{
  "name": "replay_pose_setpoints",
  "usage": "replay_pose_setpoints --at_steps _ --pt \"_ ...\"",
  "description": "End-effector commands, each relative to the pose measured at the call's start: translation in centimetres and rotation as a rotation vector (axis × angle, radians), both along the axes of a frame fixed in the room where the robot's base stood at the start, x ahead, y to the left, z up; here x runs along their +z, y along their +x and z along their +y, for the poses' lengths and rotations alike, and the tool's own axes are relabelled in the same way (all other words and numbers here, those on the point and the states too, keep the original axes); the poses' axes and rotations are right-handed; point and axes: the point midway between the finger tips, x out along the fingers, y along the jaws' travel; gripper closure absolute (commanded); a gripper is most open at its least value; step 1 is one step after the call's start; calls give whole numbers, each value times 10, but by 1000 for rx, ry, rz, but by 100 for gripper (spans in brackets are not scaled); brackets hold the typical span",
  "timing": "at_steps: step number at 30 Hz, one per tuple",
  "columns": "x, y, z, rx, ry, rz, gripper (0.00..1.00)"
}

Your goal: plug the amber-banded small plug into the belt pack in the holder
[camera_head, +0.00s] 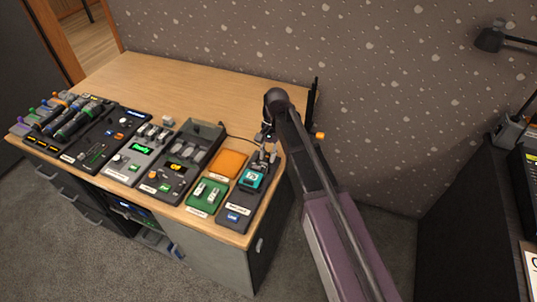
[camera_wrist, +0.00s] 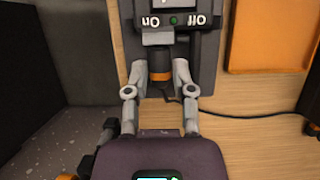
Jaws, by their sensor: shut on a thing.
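The belt pack (camera_wrist: 180,14) sits in a grey holder at the top of the wrist view, its On and Off labels upside down around a green light. In the head view the belt pack (camera_head: 252,179) shows a teal face on the dark right-end unit. My gripper (camera_wrist: 160,72) is shut on the small plug (camera_wrist: 159,83), a dark plug with an amber band. The plug is in line with the near end of the belt pack and very close to it. I cannot tell whether its tip is inside the socket. In the head view my arm and gripper (camera_head: 267,150) hide the plug.
A dark cable (camera_wrist: 240,116) runs right from the plug across the wooden desk (camera_head: 190,80). An orange pad (camera_head: 229,163) and a green unit (camera_head: 207,194) lie left of the belt pack. Several control panels fill the desk's front; its back is clear.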

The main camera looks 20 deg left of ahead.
Motion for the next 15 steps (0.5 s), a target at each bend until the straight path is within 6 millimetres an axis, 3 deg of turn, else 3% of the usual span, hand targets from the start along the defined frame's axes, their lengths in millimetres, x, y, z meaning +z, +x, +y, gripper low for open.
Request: replay_pose_setpoints --at_steps 15 --pt "0 -5 0 1 0 1 100"
